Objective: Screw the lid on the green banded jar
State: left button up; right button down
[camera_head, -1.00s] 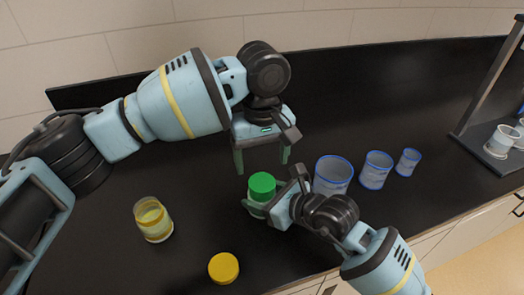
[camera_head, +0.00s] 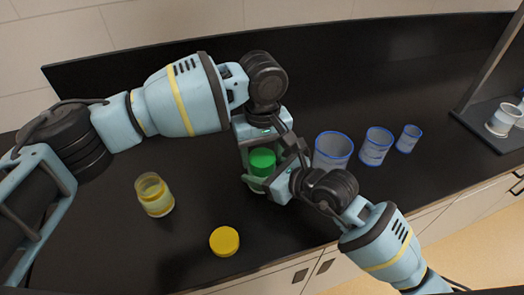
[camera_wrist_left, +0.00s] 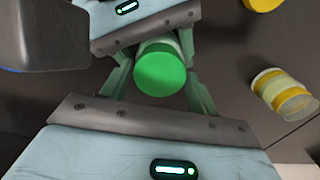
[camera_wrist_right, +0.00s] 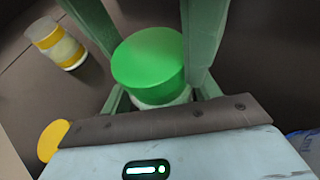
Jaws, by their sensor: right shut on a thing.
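The green lid (camera_head: 262,158) sits on top of the green banded jar, whose pale body (camera_wrist_right: 165,98) shows just below the lid in the right wrist view. My right gripper (camera_head: 258,184) is shut on the jar body from the side, under the lid. My left gripper (camera_head: 262,165) points down over the jar. Its two fingers are open on either side of the green lid (camera_wrist_left: 160,68), and a gap shows in the left wrist view. The jar's green band is hidden by the fingers. I cannot tell how tightly the lid sits.
An open yellow banded jar (camera_head: 154,195) stands at left, and a yellow lid (camera_head: 224,241) lies near the front edge. Several blue-rimmed clear beakers (camera_head: 333,151) stand to the right. A rack with a white cup (camera_head: 503,119) is at far right. The back counter is clear.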

pick_arm(q)
jog(key=c, duration=0.6)
jog(key=shift+m, duration=1.6)
jog(key=o, duration=1.1)
jog(key=shift+r, duration=2.3)
jog(key=o, duration=0.4)
